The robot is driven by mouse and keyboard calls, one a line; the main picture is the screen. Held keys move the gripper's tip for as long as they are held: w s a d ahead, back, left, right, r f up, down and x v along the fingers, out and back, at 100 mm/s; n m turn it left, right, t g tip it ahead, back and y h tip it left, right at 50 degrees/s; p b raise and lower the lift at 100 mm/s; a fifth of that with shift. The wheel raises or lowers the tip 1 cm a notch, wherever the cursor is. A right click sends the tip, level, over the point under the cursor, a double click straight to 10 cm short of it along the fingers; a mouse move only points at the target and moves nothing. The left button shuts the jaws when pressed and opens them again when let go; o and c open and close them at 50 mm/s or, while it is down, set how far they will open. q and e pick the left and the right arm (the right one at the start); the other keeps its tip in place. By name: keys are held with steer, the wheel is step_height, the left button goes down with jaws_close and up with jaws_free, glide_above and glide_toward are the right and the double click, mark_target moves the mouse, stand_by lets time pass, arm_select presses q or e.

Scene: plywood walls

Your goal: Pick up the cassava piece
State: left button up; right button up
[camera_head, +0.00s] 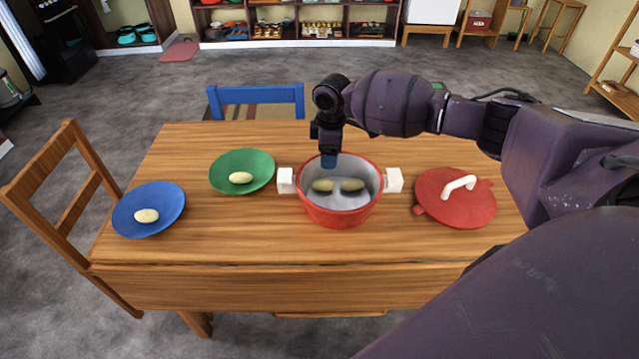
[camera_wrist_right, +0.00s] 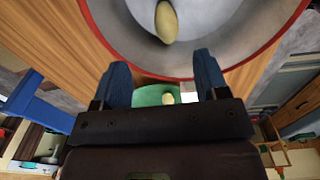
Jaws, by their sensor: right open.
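Two pale cassava pieces lie side by side on the grey floor of a red pot (camera_head: 340,214): a left piece (camera_head: 323,185) and a right piece (camera_head: 352,184). Another cassava piece (camera_head: 241,178) lies on a green plate (camera_head: 262,163), and another (camera_head: 147,216) on a blue plate (camera_head: 165,200). My right gripper (camera_head: 329,160) points down over the pot's far rim, above the pieces. In the right wrist view its blue fingers (camera_wrist_right: 162,80) are apart with nothing between them, and one cassava piece (camera_wrist_right: 167,22) shows inside the pot. My left gripper is not in view.
The pot has white handles (camera_head: 286,180) on its sides. A red lid (camera_head: 457,208) with a white handle lies right of it on the wooden table (camera_head: 240,240). A blue chair (camera_head: 256,95) stands behind and a wooden chair (camera_head: 75,190) at left. The front of the table is clear.

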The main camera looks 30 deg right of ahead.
mark_target(331, 181)
steer(key=shift+s+f, duration=0.1)
steer(key=shift+s, duration=0.35)
step_height(331, 181, down, 11)
steer(key=shift+w+d+r+b, duration=0.1)
steer(key=shift+d+r+b, duration=0.1)
steer(key=shift+b, duration=0.75)
steer(key=shift+c, duration=0.4)
steer(key=c, duration=0.9)
